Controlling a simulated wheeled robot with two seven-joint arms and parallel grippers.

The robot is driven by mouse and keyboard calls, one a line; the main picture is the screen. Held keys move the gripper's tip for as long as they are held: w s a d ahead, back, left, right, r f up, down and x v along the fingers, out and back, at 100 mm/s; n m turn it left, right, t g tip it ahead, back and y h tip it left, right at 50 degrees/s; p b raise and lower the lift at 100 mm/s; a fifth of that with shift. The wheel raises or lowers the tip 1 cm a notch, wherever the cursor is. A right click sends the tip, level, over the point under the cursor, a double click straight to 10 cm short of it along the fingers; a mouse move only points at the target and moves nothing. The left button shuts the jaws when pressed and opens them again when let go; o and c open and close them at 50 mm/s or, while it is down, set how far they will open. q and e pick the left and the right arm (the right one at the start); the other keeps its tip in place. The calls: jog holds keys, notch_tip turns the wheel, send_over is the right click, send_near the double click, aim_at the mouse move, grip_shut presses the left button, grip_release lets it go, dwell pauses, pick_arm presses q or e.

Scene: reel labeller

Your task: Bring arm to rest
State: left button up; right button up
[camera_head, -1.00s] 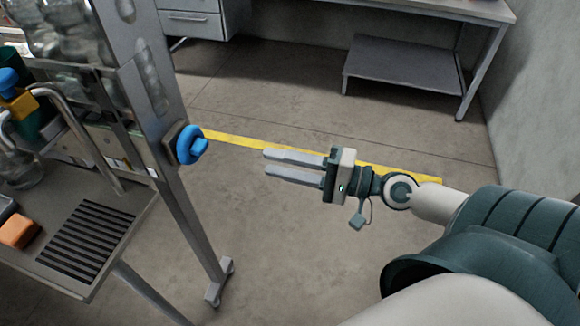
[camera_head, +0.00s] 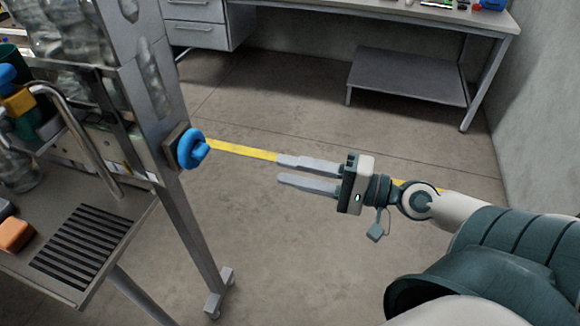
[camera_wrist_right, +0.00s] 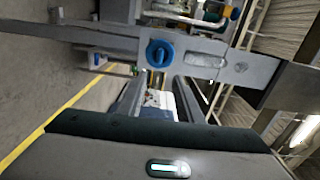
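My right arm (camera_head: 480,222) reaches in from the right in the head view. Its gripper (camera_head: 278,170) is open and empty, with the two fingers apart and pointing left over the floor. A blue knob (camera_head: 190,149) on the steel post is left of the fingertips, with a clear gap between. In the right wrist view the blue knob (camera_wrist_right: 160,52) shows ahead of the gripper fingers (camera_wrist_right: 152,84), with nothing between them. My left gripper is not in the head view.
A steel frame post (camera_head: 187,215) and a tray with a slotted grille (camera_head: 82,246) stand at the left. An orange block (camera_head: 15,235) lies on the tray. A workbench (camera_head: 400,18) with a lower shelf (camera_head: 408,77) stands at the back. The floor around my gripper is clear.

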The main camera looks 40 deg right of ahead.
jog(key=w+d+f+h, duration=0.3)
jog(key=d+f, duration=0.3)
jog(key=f, duration=0.3)
jog(key=s+d+f+n+g+h, duration=0.1)
jog(key=d+f+n+h, duration=0.15)
jog(key=f, duration=1.25)
jog(key=s+d+f+n+g+h, duration=0.1)
jog(key=d+f+h, duration=0.3)
jog(key=f, duration=1)
jog(key=s+a+f+n+g, duration=0.15)
jog(key=s+a+f, duration=0.25)
jog(key=f, duration=0.5)
jog(key=s+a+f+n+g, duration=0.15)
jog(key=s+a+f, duration=0.3)
jog(key=f, duration=0.55)
jog(key=s+a+f+n+g, duration=0.3)
jog(key=s+a+f+n, duration=0.3)
jog(key=s+a+f, duration=0.4)
jog(key=a+f, duration=0.1)
jog(key=a, duration=0.2)
jog(key=shift+s+a, duration=0.2)
